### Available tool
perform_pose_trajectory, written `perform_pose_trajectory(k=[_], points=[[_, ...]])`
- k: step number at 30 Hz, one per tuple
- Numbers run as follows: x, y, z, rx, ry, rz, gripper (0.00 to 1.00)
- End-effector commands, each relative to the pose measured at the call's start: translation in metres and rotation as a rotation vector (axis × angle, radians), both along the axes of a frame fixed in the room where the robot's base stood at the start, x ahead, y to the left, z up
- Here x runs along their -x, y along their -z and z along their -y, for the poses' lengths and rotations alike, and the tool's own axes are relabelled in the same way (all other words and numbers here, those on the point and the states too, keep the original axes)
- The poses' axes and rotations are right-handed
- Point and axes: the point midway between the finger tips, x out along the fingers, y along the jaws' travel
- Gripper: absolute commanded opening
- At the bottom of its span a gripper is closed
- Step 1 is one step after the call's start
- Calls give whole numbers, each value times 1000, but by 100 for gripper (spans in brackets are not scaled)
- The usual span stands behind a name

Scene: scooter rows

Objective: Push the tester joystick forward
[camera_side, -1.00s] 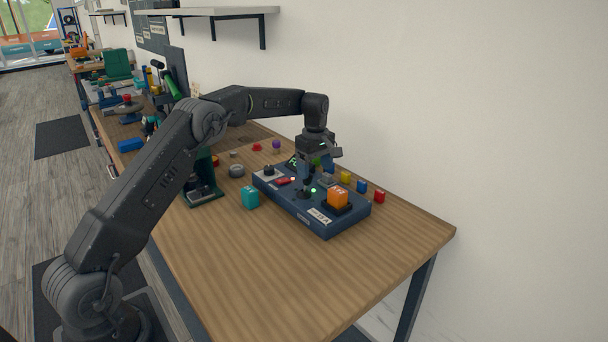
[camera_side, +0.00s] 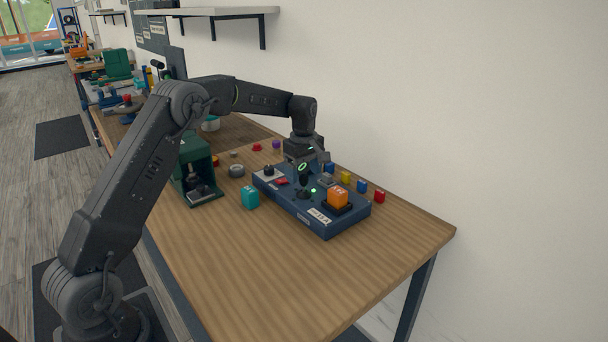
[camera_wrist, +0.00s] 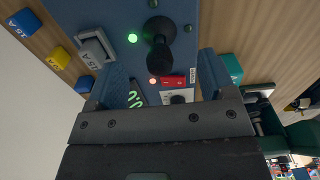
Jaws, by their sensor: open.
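The tester is a dark blue box (camera_side: 322,228) on the wooden bench. Its black joystick (camera_wrist: 160,52) has a rounded knob and a round base, and in the side view the joystick (camera_side: 303,178) stands near the middle of the box. My gripper (camera_wrist: 161,72) is over the box with its two blue fingers apart. In the side view my gripper (camera_side: 305,166) is just behind the joystick.
The tester carries an orange block (camera_side: 338,196), a red switch (camera_wrist: 173,81), a lit green lamp (camera_wrist: 132,38) and a black knob (camera_side: 268,169). Several small coloured blocks lie along its wall side. A teal block (camera_side: 250,197) and a green stand (camera_side: 197,160) are to the left. The near bench is clear.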

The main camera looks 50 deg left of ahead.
Motion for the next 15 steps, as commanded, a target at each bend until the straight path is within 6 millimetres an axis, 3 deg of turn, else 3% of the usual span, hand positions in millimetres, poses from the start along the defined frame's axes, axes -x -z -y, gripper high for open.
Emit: perform_pose_trajectory(k=[7, 15], points=[[0, -3, 0, -1, 0, 2, 77], [-1, -23, 0, -1, 0, 3, 77]])
